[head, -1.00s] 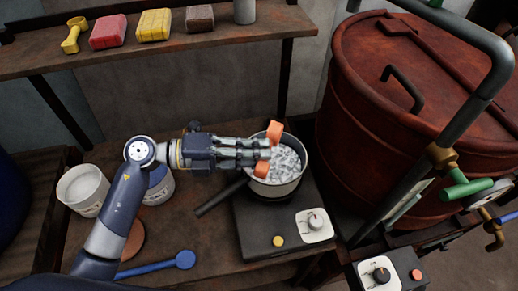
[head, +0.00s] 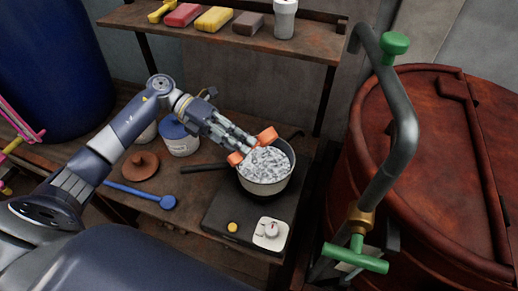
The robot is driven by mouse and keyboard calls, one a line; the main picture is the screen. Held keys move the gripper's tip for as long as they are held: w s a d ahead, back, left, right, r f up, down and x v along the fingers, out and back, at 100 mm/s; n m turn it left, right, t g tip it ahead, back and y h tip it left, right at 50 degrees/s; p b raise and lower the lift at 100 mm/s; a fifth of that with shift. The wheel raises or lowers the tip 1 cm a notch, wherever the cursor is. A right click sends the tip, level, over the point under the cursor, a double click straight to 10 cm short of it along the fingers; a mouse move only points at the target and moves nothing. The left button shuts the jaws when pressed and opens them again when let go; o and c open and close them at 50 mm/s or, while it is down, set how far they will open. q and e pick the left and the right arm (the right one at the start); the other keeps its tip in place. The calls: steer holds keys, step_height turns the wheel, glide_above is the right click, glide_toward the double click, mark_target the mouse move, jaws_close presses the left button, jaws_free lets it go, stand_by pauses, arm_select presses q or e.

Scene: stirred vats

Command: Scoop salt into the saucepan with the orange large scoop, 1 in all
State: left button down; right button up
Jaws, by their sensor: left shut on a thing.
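The saucepan (head: 265,186) is pale with a dark handle pointing left. It stands on a dark hotplate (head: 222,212) and is filled near the rim with a whitish, lumpy or foamy mass. My left gripper (head: 247,145) is shut over the pan's far left rim. Orange parts, apparently the orange large scoop (head: 267,135), stick out on both sides of its fingers; the fingers hide the middle. I cannot tell whether the scoop holds salt. A white tub (head: 148,133), which showed white contents earlier, is now mostly hidden behind my left arm. My right gripper is out of view.
A blue-lidded tub (head: 181,143), a brown lid (head: 140,166) and a blue scoop (head: 150,194) lie left of the pan. The hotplate has a knob (head: 270,231). A shelf (head: 300,44) runs behind. A red-brown vat (head: 430,190) and a grey pipe (head: 400,130) stand right.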

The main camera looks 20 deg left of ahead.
arm_select(q)
steer(key=y+p, duration=0.2)
steer(key=r+m+t+y+p, duration=0.1)
steer(key=y+p, duration=0.1)
steer(key=p, duration=0.1)
steer(key=m+t+y+p, duration=0.1)
steer(key=y+p, duration=0.2)
steer(key=shift+s+d+r, duration=0.35)
steer(key=shift+d+f+t+y, duration=0.1)
steer(key=shift+t+y, duration=0.5)
steer(key=shift+y, duration=0.4)
steer(key=shift+s+d+f+m+t+y+b, duration=0.1)
steer(key=shift+d+m+t+y+b, duration=0.15)
steer(key=shift+y, duration=0.3)
steer(key=shift+m+t+y+b, duration=0.15)
steer(key=shift+t+y, duration=0.2)
steer(key=shift+y, duration=0.2)
